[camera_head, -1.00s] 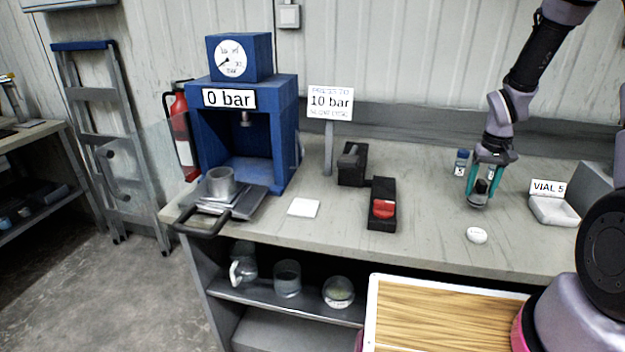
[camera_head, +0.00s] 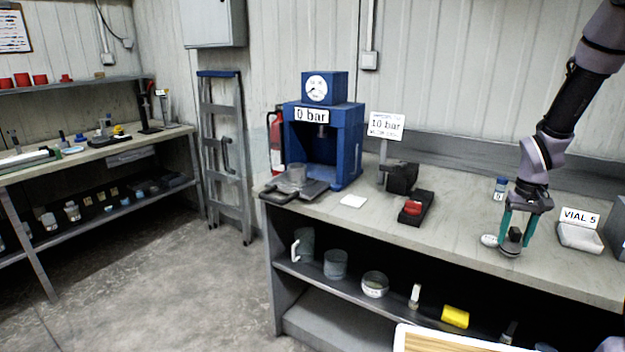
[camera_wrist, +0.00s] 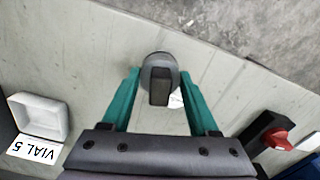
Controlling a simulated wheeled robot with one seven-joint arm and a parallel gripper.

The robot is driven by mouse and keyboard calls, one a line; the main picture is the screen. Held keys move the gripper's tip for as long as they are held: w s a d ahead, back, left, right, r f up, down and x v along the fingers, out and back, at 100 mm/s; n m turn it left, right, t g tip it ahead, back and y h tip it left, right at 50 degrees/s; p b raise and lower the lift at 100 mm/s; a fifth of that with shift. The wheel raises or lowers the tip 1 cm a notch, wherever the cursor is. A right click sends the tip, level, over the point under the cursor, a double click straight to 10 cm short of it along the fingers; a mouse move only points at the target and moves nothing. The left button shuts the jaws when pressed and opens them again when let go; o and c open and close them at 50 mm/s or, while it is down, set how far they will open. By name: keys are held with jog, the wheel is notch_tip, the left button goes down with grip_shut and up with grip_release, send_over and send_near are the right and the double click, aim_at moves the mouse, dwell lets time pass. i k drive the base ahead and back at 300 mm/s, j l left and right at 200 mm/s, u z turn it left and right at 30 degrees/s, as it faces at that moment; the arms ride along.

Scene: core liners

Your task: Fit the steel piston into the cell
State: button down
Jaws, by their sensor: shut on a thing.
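The steel piston (camera_head: 511,245) is a round grey disc with a dark block on top. My gripper (camera_head: 516,230) is shut on its block and points down over the right part of the bench, near the front edge. In the wrist view the piston (camera_wrist: 158,66) sits between the teal fingers of my gripper (camera_wrist: 160,92). I cannot tell how far it is above the bench.
A white disc (camera_head: 490,240) lies beside the piston. A blue-capped vial (camera_head: 500,189) stands behind, and a white VIAL 5 dish (camera_head: 578,238) lies to the right. Black blocks, one with a red part (camera_head: 413,208), and a white square (camera_head: 353,201) lie between gripper and press.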

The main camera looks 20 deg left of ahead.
aim_at(297, 177)
jog(key=i+u, duration=0.1)
jog(key=u, duration=0.25)
jog(key=i+u, duration=0.1)
jog(key=u, duration=0.3)
